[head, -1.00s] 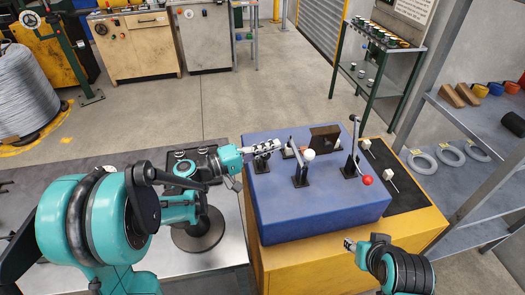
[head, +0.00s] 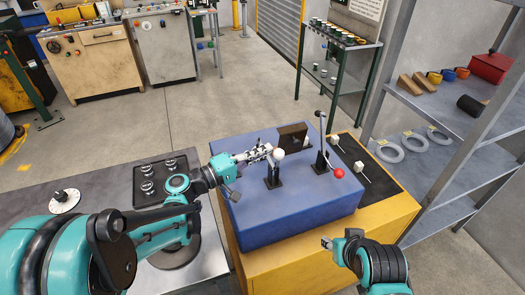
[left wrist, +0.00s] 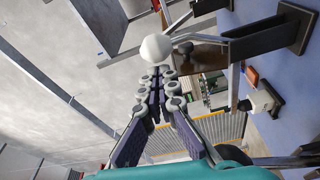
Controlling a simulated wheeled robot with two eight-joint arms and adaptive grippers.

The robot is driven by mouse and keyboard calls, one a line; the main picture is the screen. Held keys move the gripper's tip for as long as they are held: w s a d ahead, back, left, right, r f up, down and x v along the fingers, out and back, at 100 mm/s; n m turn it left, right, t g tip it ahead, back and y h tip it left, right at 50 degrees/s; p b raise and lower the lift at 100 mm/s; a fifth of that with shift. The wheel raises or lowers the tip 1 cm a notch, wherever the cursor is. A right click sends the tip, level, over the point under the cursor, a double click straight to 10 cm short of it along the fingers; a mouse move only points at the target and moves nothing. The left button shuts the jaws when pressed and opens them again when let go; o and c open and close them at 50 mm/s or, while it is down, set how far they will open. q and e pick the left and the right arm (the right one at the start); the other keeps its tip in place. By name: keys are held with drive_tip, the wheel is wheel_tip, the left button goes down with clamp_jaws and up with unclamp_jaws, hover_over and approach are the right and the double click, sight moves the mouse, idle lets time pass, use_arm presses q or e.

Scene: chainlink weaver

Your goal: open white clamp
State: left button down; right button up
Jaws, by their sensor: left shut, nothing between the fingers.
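The white clamp has a white ball knob (head: 278,153) and a dark bracket (head: 273,180) on top of the blue block (head: 300,222). The knob also shows in the left wrist view (left wrist: 156,47), with a metal bar beside it. My left gripper (head: 266,151) is shut and empty, its tips right beside the knob on its left. In the left wrist view the fingertips (left wrist: 160,76) lie just below the knob; I cannot tell whether they touch it. My right gripper (head: 327,242) is low in front of the yellow base, and its jaws are too small to read.
A brown block (head: 292,136) stands behind the white knob. A dark panel (head: 370,174) with white-topped parts is at the right. A grey shelf (head: 455,112) stands beyond.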

use_arm(q)
drive_tip(key=shift+s, duration=0.1)
drive_tip(key=shift+s+d+f+m, duration=0.1)
drive_tip(key=shift+s+m, duration=0.1)
drive_tip(key=shift+m, duration=0.1)
drive_tip(key=shift+s+d+m, duration=0.1)
drive_tip(key=shift+s+m, duration=0.15)
drive_tip(key=shift+m, duration=0.15)
drive_tip(key=shift+s+d+f+b, duration=0.45)
drive_tip(key=shift+s+f+b, duration=0.65)
drive_tip(key=shift+f, duration=0.05)
drive_tip(key=shift+s+d+f+b, duration=0.45)
drive_tip(key=shift+s+f+b, duration=0.6)
drive_tip(key=shift+f, duration=0.15)
drive_tip(key=shift+s+d+f+b, duration=0.45)
drive_tip(key=shift+s+f+b, duration=0.65)
drive_tip(key=shift+f, duration=0.05)
drive_tip(key=shift+f, duration=0.1)
